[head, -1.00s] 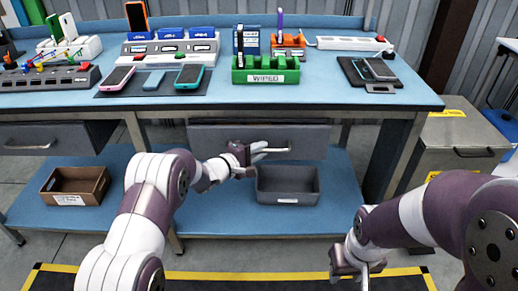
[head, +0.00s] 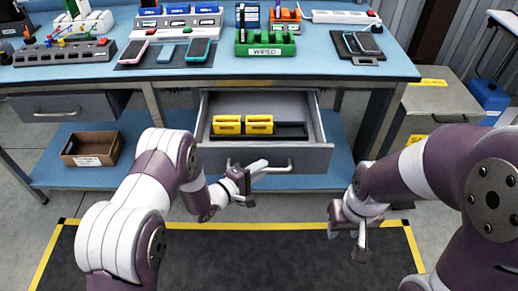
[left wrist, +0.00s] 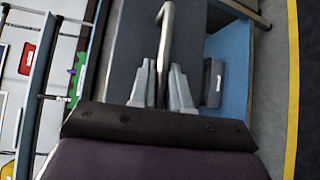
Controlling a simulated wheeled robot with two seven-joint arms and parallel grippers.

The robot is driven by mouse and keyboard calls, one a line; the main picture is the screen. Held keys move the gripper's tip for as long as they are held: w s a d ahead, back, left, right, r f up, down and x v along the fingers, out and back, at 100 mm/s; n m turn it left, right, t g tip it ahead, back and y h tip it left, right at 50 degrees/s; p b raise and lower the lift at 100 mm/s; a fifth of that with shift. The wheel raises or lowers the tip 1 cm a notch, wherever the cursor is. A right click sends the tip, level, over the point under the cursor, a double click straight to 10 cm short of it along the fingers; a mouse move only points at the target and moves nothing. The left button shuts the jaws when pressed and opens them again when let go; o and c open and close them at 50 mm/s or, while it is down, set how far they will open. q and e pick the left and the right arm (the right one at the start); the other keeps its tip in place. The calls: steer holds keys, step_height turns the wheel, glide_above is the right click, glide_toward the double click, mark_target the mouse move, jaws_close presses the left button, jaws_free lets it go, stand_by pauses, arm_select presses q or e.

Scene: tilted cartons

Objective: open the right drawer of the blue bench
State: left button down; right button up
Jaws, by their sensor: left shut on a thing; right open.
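The right drawer (head: 312,158) of the blue bench (head: 345,77) is pulled out. Its grey tray holds two yellow items (head: 228,125) and (head: 260,124) on the left and centre, with a dark insert at the right. My left gripper (head: 254,172) is shut on the drawer's handle (head: 276,170) in front of the drawer face. In the left wrist view the fingers (left wrist: 164,88) are around the bar handle (left wrist: 166,38). My right gripper (head: 361,240) is open and empty, low at the right, apart from the bench.
The left drawer (head: 60,107) is closed. A brown bin (head: 90,160) stands on the lower shelf. Phones, chargers and a green holder (head: 265,43) are on the bench top. A grey cabinet (head: 436,108) stands at the right. The dark floor mat in front is clear.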

arm_select(q)
steer(key=shift+s+p, duration=0.4)
steer(key=shift+s, duration=1.05)
steer(key=c, duration=1.2)
jaws_free()
steer(key=v, duration=1.2)
steer(key=shift+s+a+p, duration=0.2)
steer(key=shift+a+p, duration=0.1)
steer(key=shift+p, duration=0.05)
